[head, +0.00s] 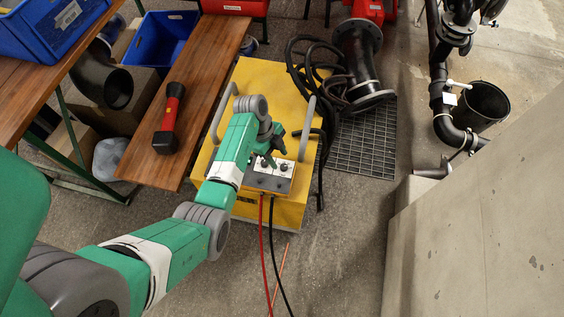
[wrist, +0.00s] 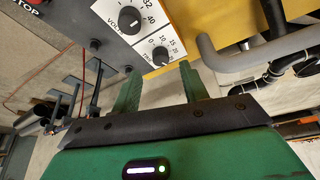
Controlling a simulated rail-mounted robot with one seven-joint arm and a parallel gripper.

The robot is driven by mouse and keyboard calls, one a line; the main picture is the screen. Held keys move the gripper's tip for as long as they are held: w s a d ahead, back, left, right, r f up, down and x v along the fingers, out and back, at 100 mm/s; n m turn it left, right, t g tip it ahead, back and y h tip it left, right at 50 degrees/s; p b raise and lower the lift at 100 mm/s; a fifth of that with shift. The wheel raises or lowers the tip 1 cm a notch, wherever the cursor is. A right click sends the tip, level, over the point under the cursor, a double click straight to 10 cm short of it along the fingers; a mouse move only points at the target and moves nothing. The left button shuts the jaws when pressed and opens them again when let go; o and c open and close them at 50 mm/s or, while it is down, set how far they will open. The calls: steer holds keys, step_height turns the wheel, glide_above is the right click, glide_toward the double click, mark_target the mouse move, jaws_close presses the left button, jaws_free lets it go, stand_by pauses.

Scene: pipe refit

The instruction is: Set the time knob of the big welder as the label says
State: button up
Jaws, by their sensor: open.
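The big welder (head: 292,88) is a yellow box with a grey control panel (head: 268,184) on its near side. In the wrist view a black time knob (wrist: 160,56) with a white pointer line sits on a white scale showing 10, 15 and 20. A larger black volt knob (wrist: 129,19) is above left of it. My gripper (head: 270,158) is over the panel in the head view. In the wrist view my gripper (wrist: 160,80) is open, its two green fingers just below the time knob, apart from it as far as I can tell. I cannot make out a setting label.
A red stop button (wrist: 33,4) is at the wrist view's upper left. Grey handles (head: 306,128) flank the welder top; black cables (head: 310,75) lie behind. A wooden bench with a black-red torch (head: 170,118) stands left. A concrete wall (head: 490,220) rises right.

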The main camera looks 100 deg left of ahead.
mark_target(284, 166)
steer(key=b+x, duration=0.1)
steer(key=x, duration=0.3)
steer(key=shift+w+f, duration=0.15)
steer(key=shift+c, duration=0.4)
jaws_close()
